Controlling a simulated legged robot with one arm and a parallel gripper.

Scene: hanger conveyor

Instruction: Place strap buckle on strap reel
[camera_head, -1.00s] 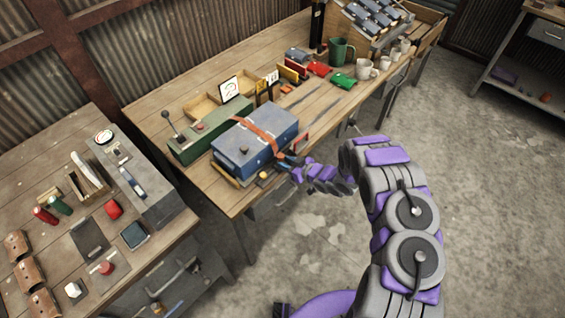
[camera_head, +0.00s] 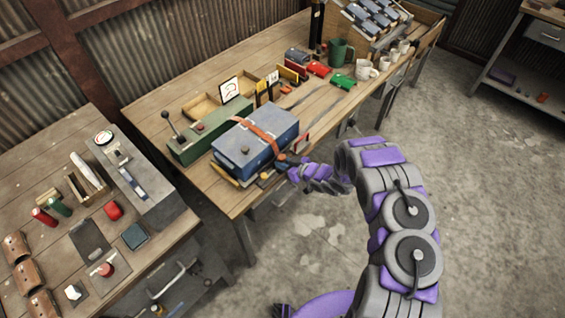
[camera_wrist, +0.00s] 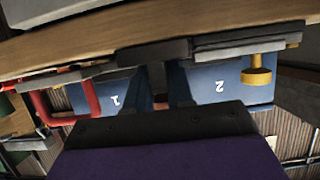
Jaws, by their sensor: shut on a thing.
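A blue box (camera_head: 240,154) stands near the front edge of the long bench. An orange strap (camera_head: 262,132) runs over its lid and down its front to my gripper (camera_head: 283,163). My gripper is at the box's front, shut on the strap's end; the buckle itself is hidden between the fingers. In the wrist view, my dark fingers (camera_wrist: 160,85) reach toward the box's blue front (camera_wrist: 205,84), between marks 1 and 2. A brass knob (camera_wrist: 258,76) is right of the fingers there. I cannot tell which part is the strap reel.
A red handle (camera_wrist: 91,98) lies left of the fingers in the wrist view. A green lever unit (camera_head: 195,140) stands behind the box. Mugs (camera_head: 366,69) and small coloured items stand farther right. The floor in front of the bench is clear.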

